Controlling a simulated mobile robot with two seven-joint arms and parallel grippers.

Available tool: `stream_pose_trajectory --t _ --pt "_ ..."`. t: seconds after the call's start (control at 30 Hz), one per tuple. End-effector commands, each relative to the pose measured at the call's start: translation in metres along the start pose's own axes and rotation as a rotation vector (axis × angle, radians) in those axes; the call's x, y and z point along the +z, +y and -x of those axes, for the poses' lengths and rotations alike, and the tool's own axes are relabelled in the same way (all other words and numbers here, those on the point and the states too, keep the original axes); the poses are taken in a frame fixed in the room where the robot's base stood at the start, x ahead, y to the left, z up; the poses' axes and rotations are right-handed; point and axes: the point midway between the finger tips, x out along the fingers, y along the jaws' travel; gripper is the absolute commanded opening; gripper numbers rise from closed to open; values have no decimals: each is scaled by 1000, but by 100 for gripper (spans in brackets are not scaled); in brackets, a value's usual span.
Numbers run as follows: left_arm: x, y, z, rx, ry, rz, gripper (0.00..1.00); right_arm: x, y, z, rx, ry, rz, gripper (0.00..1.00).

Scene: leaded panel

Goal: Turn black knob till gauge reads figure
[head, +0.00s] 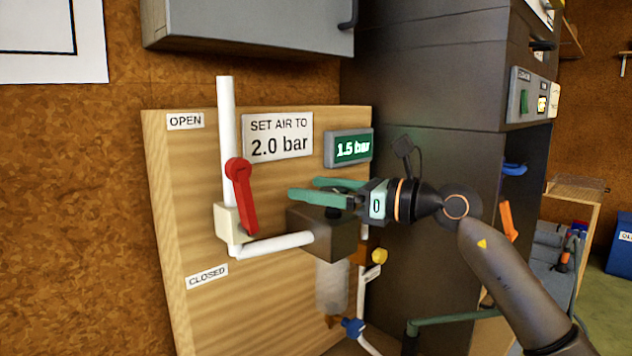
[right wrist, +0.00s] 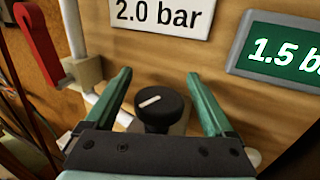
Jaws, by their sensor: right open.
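The black knob (right wrist: 162,108) has a white pointer mark and sits on top of the regulator block (head: 322,228). In the head view it is mostly hidden behind my gripper. The gauge (head: 349,149) is a green display that reads 1.5 bar; part of it also shows in the right wrist view (right wrist: 280,52). The sign (head: 278,136) says SET AIR TO 2.0 bar. My right gripper (head: 302,189) has green fingers and is open, with one finger on each side of the knob and gaps between them in the right wrist view (right wrist: 160,88). My left gripper is not in view.
A red lever (head: 241,193) on the white pipe stands left of the knob, with OPEN and CLOSED labels (head: 207,276) on the wooden board (head: 190,240). A clear bowl (head: 332,286) hangs below the block. A dark cabinet (head: 430,90) stands at the right.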

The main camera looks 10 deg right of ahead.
Motion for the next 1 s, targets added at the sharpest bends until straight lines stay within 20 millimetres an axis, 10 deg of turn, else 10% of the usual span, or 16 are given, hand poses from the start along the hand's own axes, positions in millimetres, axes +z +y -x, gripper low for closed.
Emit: stream_pose_trajectory --t 0.33,1.0 --pt "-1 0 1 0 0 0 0 0 0 -4 0 -1 0 88" --pt "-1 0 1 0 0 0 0 0 0 -4 -1 -1 0 13"
